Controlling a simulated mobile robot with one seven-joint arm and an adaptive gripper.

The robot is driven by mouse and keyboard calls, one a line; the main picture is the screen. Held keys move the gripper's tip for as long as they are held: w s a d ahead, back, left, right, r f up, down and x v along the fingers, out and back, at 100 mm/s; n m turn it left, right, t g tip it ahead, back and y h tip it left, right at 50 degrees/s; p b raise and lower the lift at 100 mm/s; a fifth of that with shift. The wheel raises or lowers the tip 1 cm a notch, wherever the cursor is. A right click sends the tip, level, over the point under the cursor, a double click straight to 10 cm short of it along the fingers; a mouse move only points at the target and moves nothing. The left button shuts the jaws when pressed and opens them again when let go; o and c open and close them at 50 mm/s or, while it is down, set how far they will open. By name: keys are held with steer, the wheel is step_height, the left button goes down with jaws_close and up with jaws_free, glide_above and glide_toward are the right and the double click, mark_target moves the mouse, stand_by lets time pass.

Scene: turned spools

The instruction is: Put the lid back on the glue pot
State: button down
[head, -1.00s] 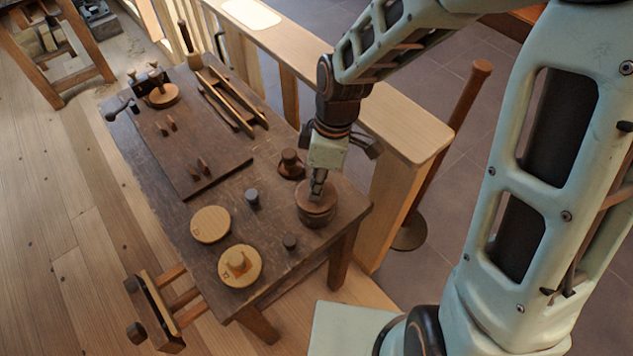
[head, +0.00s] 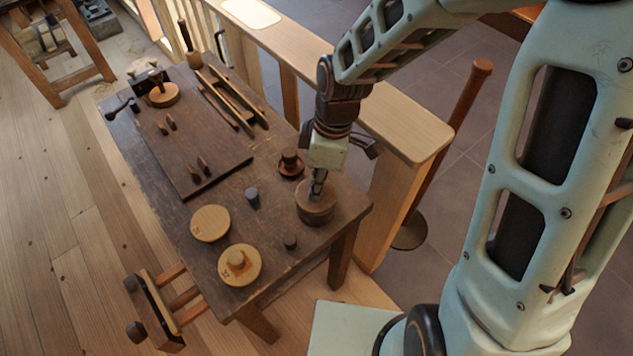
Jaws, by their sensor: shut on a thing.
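The glue pot (head: 316,215) is a squat, round, brown vessel near the right end of the dark workbench. A round brown lid (head: 304,194) covers its top. My gripper (head: 316,193) points down over the lid and is shut on it at the middle. The lid looks level and at the pot's mouth, but I cannot tell whether it is fully seated. The fingers hide the lid's grip and part of its top.
A dark turned piece (head: 291,163) stands just behind the pot. A wooden rail (head: 400,128) runs behind the bench (head: 262,225).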

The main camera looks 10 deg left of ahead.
stand_by(0.4)
steer(key=c, duration=1.8)
jaws_free()
steer(key=shift+o, duration=0.6)
steer(key=o, duration=0.4)
steer(key=shift+r, duration=0.1)
steer(key=shift+r+p, duration=3.15)
steer(key=shift+r, duration=0.25)
